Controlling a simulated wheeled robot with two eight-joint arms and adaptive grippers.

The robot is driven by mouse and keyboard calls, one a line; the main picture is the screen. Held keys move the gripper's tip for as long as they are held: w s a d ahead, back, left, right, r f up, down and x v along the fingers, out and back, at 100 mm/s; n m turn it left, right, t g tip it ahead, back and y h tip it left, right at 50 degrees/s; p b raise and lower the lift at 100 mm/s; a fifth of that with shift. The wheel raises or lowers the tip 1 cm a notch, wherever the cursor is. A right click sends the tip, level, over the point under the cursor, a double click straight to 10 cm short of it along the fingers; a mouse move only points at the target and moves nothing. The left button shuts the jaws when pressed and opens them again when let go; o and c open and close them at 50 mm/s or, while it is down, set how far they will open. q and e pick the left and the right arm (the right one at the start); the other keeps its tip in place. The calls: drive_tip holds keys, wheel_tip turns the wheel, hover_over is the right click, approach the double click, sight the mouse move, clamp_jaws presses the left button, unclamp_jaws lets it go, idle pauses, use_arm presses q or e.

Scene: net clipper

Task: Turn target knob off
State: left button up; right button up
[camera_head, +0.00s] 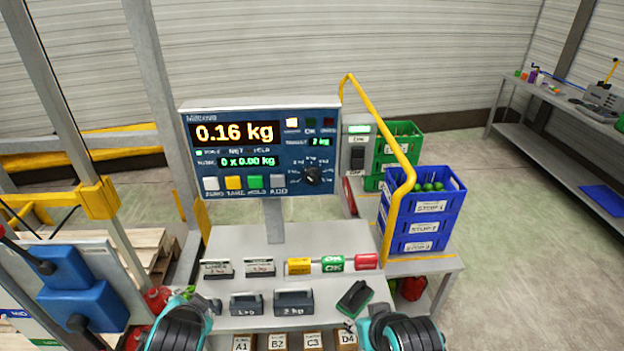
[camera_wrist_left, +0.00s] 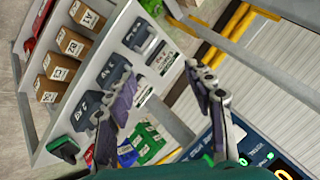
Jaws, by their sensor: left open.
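The black target knob (camera_head: 312,175) sits at the lower right of the dark blue scale panel (camera_head: 240,185), with a ring of small white markings around it. The panel reads 0.16 kg, and a small green readout says target 2 kg. My left gripper (camera_wrist_left: 170,95) is open and empty in the left wrist view, with the bench behind its fingers. A corner of the panel (camera_wrist_left: 248,140) shows at lower right there; the knob is not visible in it. My right arm's end (camera_head: 400,330) is at the bottom of the head view, well below the knob; its finger state is unclear.
A yellow rail (camera_head: 385,125) and stacked blue crates (camera_head: 425,215) stand to the right. Space directly before the panel looks clear.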

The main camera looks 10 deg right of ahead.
use_arm(q)
drive_tip(key=w+d+r+m+t+p, duration=0.1)
drive_tip(key=w+d+r+m+t, duration=0.2)
drive_tip(key=w+d+r+m, duration=0.5)
drive_tip(key=m+t+h+p, duration=0.2)
drive_tip(key=m+t+h, duration=0.3)
drive_tip(key=m, duration=1.4)
approach(312, 181)
drive_tip(key=w+d+t+y, duration=0.1)
drive_tip(key=w, duration=0.3)
drive_tip(key=w+b, duration=0.1)
drive_tip(key=w, duration=0.2)
drive_tip(key=w+f, duration=0.1)
drive_tip(key=w, duration=0.1)
drive_tip(key=shift+w+d, duration=0.15)
drive_tip(key=shift+d, duration=0.15)
drive_tip(key=shift+r, duration=0.1)
drive_tip(key=c, duration=1.2)
